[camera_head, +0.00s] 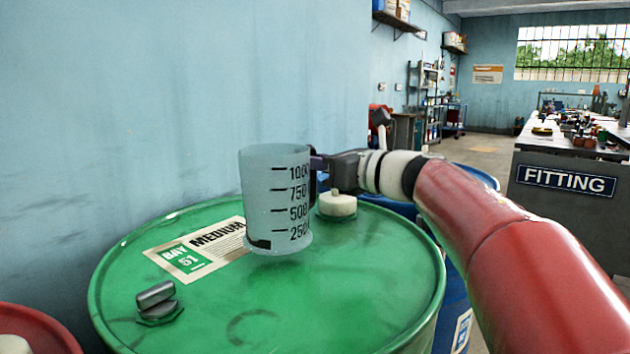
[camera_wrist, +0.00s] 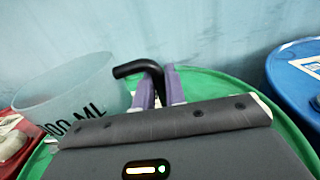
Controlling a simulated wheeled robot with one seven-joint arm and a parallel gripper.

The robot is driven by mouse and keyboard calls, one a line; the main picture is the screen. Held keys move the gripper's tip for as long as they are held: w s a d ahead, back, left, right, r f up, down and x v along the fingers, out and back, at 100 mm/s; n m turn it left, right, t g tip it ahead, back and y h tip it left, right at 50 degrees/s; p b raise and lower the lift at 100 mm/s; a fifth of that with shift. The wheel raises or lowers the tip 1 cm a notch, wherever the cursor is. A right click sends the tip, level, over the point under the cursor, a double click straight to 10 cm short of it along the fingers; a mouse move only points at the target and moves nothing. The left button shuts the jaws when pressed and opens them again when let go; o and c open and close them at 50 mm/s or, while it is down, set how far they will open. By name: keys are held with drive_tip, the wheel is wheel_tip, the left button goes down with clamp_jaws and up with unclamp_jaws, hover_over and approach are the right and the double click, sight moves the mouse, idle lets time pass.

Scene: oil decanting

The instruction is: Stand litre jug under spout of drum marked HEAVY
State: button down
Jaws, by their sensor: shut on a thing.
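The litre jug (camera_head: 277,205) is pale and translucent, with black marks from 250 up to 1000. It is upright over the top of a green drum (camera_head: 330,300) whose label (camera_head: 200,248) reads MEDIUM, BAY 51. I cannot tell whether its base touches the lid. My gripper (camera_head: 318,165) is shut on the jug's black handle, at the jug's right side. In the wrist view the handle (camera_wrist: 140,67) runs between the purple fingers (camera_wrist: 160,88), with the jug (camera_wrist: 68,92) to the left. No drum marked HEAVY and no spout is readable in view.
A dark cap (camera_head: 157,302) and a white cap (camera_head: 336,204) stand up from the green lid. A red drum (camera_head: 45,325) is at lower left; a blue drum (camera_head: 460,300) is on the right. A wall stands close behind. A FITTING bench (camera_head: 570,210) is further right.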

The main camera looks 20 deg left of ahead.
sight(315, 201)
drive_tip(key=shift+f, duration=1.85)
drive_tip(key=c, duration=1.5)
unclamp_jaws()
drive_tip(key=shift+o, duration=0.2)
drive_tip(key=b+v, duration=0.2)
drive_tip(key=v, duration=1)
